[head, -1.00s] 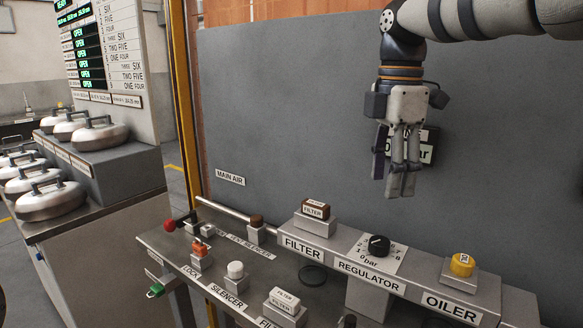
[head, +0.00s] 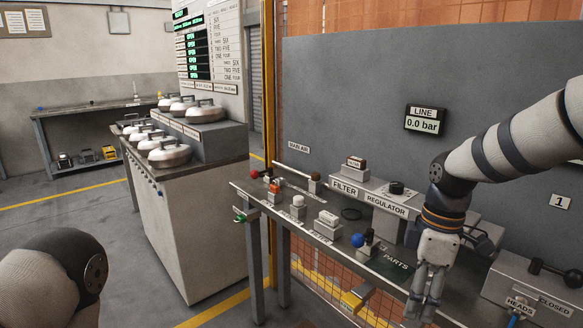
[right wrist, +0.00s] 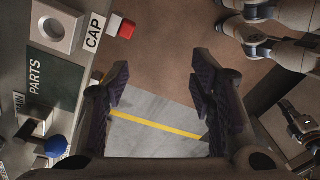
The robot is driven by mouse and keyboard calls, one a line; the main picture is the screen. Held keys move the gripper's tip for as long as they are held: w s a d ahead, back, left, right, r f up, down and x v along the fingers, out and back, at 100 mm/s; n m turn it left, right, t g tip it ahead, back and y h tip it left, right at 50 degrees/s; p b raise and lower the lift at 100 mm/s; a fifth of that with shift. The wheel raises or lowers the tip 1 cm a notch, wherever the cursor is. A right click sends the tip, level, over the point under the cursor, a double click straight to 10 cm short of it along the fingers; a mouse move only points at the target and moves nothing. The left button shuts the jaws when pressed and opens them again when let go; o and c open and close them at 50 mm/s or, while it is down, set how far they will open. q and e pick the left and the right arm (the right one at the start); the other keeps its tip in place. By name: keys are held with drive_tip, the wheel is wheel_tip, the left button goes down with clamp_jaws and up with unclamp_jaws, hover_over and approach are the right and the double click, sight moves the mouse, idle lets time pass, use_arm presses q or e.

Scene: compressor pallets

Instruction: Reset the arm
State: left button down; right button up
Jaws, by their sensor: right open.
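My right gripper (head: 424,303) hangs fingers-down in front of the bench's front edge in the head view. In the right wrist view its two dark fingers (right wrist: 163,82) are apart with nothing between them, above floor with a yellow line. Part of my left arm (head: 55,275) shows at the lower left of the head view; I do not make out its gripper.
A red-ended part (right wrist: 127,29) lies near my right fingers. A grey cabinet (head: 195,235) holds several lidded metal pots. Floor between is clear.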

drive_tip(key=s+a+f+m, duration=0.2)
drive_tip(key=s+f+m, duration=0.1)
drive_tip(key=s+f, duration=0.6)
drive_tip(key=s+a+f+m, duration=0.1)
drive_tip(key=s+f+m, duration=0.3)
drive_tip(key=s+f, duration=0.5)
use_arm(q)
drive_tip(key=shift+s, duration=0.15)
use_arm(e)
drive_tip(key=s+d+f+m, duration=0.1)
drive_tip(key=s+f+m, duration=0.2)
drive_tip(key=s, duration=0.6)
drive_tip(key=s+d+f+m, duration=0.2)
drive_tip(key=s+f+m, duration=0.1)
drive_tip(key=s, duration=0.6)
drive_tip(key=shift+s+m+g+h, duration=0.15)
drive_tip(key=shift+m+g+h, duration=0.25)
drive_tip(key=shift+m, duration=0.1)
